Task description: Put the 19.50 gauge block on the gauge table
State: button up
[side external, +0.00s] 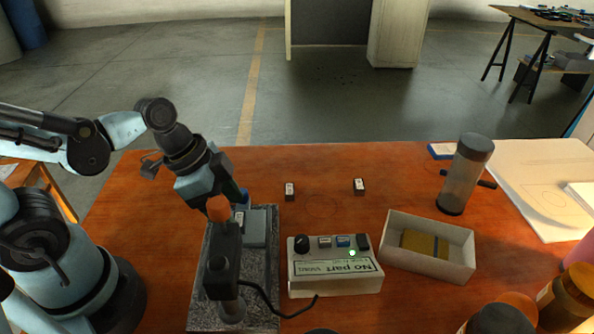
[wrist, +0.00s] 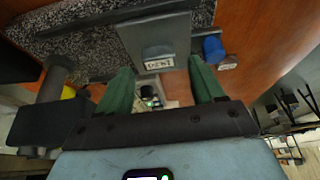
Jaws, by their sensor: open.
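The gauge block (wrist: 158,56), with a label that seems to read 19.50, sits on the grey plate of the gauge table (wrist: 132,34) in the wrist view. In the side view the gauge table (side external: 256,226) stands on the speckled granite base, and the block's pale label (side external: 239,215) shows partly behind the dark gauge stand. My gripper (side external: 240,201) is low over the gauge table. In the wrist view my gripper (wrist: 160,68) is open, its green fingers on either side of the block with gaps visible. Contact is hard to judge from the side.
Two small labelled blocks (side external: 290,191) (side external: 359,186) stand on the wooden bench. The readout box (side external: 335,279) shows "No part" and a green light. An open box (side external: 399,268) and a cylinder (side external: 466,174) stand right. The dark gauge stand (side external: 222,265) is close to my gripper.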

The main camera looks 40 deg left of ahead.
jog(key=shift+v, duration=5)
jog(key=w+a+f+n+t+y, duration=0.2)
jog(key=w+n, duration=0.4)
jog(key=n, duration=0.3)
jog(key=shift+w+a+t+y, duration=0.3)
jog(key=shift+a+t+y, duration=0.25)
jog(key=shift+t, duration=0.45)
